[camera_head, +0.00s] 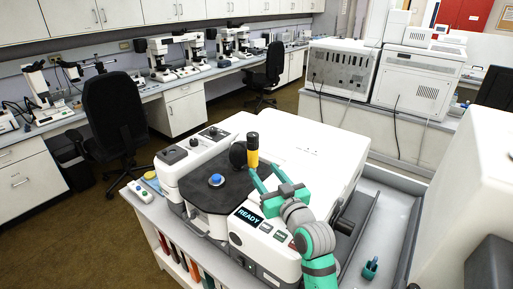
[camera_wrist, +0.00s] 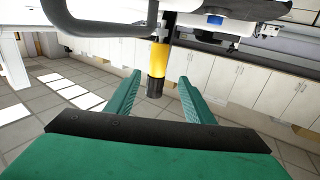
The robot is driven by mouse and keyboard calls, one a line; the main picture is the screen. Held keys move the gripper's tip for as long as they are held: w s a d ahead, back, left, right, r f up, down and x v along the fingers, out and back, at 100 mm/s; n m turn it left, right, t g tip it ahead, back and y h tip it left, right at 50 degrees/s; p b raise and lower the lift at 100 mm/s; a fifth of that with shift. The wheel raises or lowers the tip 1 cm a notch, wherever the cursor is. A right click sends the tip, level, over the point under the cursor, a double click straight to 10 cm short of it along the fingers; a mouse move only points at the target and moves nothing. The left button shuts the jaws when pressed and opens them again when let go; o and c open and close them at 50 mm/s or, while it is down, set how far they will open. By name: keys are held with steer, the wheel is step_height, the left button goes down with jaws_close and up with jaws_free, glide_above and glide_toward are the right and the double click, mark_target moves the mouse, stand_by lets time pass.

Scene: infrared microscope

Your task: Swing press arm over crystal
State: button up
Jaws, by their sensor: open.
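The press arm's upright yellow and black post (camera_head: 253,151) stands at the back edge of the black stage plate, beside a round black knob (camera_head: 238,155). The post also shows in the wrist view (camera_wrist: 159,57), lined up between my fingertips; I cannot tell whether it is between them or just beyond. A blue round piece (camera_head: 216,180) sits in the middle of the plate, with no arm over it; the crystal itself cannot be made out. My gripper (camera_head: 262,175) is open and empty, just right of the post; its teal fingers show in the wrist view (camera_wrist: 160,78).
The white instrument has a READY display (camera_head: 249,216) at its front and a broad white housing (camera_head: 315,150) behind my gripper. A small teal holder (camera_head: 370,267) stands in the grey tray at right.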

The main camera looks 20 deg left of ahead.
mark_target(255, 157)
steer(key=x, duration=1.1)
steer(key=shift+w, duration=0.3)
